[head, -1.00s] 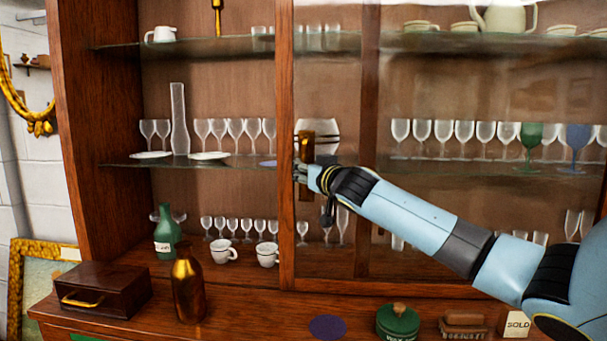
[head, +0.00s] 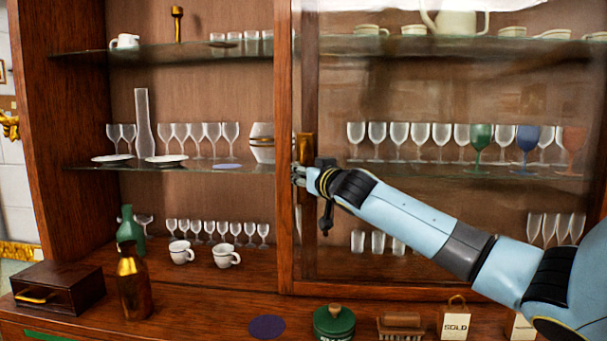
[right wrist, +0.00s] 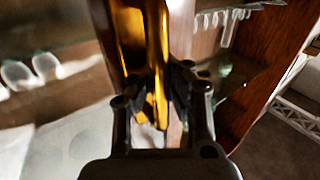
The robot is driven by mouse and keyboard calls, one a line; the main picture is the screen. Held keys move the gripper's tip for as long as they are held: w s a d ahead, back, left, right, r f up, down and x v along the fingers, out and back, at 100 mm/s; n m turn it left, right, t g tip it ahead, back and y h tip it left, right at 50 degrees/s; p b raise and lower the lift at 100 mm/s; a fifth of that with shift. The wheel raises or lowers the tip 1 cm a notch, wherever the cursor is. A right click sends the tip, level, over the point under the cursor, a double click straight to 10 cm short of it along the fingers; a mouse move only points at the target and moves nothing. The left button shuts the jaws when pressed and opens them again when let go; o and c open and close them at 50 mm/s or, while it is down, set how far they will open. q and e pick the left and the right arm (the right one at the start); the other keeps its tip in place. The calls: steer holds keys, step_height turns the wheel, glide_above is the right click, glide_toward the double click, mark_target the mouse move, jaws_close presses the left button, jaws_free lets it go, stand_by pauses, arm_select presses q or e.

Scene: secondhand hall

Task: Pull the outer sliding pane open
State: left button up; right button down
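The outer sliding pane has a brown wooden frame, whose left stile (head: 284,220) stands upright in mid-picture in the head view. A brass handle (head: 305,149) sits on this stile and shows large in the right wrist view (right wrist: 140,40). My right gripper (head: 298,176) is at the handle, with its dark fingers on both sides of the brass in the right wrist view (right wrist: 165,95). It appears shut on the handle; the fingertips are partly hidden. The cabinet is open left of the stile. A second upright shows behind the glass. My left gripper is not in view.
Stemmed glasses, plates and a striped jug (head: 262,143) stand on the glass shelves. On the ledge in front are a wooden box (head: 60,287), a brown bottle (head: 132,285), a purple disc (head: 267,327), a green tin (head: 334,322) and a brush (head: 401,325).

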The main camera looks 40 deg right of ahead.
steer(key=shift+a+f, duration=0.1)
steer(key=shift+f, duration=0.35)
steer(key=c, duration=1.4)
jaws_free()
steer(key=shift+s+a+r, duration=0.15)
steer(key=shift+a+r, duration=0.1)
steer(key=shift+r, duration=0.05)
steer(key=shift+o, duration=0.8)
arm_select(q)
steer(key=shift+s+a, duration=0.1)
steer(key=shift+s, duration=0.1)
arm_select(e)
steer(key=shift+d, duration=0.15)
steer(key=v, duration=1.2)
